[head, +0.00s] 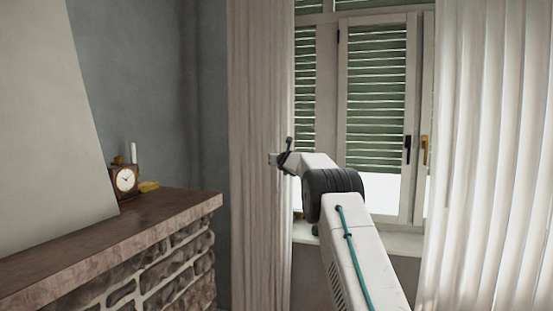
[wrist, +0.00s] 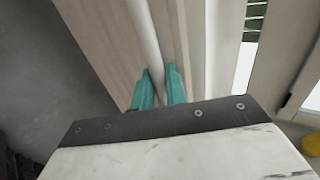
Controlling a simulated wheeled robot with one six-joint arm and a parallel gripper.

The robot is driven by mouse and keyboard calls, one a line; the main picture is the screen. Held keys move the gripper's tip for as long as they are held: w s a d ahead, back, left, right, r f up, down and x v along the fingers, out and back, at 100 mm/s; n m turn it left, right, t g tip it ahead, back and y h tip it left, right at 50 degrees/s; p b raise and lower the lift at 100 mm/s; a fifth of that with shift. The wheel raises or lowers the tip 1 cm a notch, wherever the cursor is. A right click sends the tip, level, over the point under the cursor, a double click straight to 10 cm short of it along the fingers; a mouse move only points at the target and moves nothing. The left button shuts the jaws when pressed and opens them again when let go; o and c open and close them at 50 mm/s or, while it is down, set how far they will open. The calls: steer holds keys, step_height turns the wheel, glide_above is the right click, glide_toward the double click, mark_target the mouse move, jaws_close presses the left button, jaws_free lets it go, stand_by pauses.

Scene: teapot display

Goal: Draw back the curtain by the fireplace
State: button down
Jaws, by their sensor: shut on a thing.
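The left curtain (head: 258,110), pale beige, hangs in folds beside the fireplace (head: 170,265), at the left edge of the window. My gripper (head: 275,160) is at this curtain, at about mid-height of the window. In the wrist view its teal fingers (wrist: 160,85) are shut on a fold of the curtain (wrist: 146,35), one finger on each side. The curtain covers the window's left edge and hangs down past the sill. The fingertips are too small to make out in the head view.
A shuttered window (head: 375,100) stands behind my arm, with a sill (head: 400,242) below. A white right curtain (head: 495,150) hangs at the right. A small clock (head: 125,180) and a yellow item (head: 149,186) are on the mantel (head: 130,235). Grey wall lies between mantel and curtain.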

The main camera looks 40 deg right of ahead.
steer(key=shift+s+d+r, duration=0.2)
steer(key=shift+s+d, duration=0.05)
steer(key=shift+d, duration=0.1)
steer(key=c, duration=1.8)
jaws_free()
steer(key=o, duration=0.3)
steer(key=shift+d+f, duration=0.1)
steer(key=shift+d, duration=0.2)
steer(key=v, duration=0.7)
steer(key=shift+s+a, duration=0.2)
steer(key=shift+a, duration=0.3)
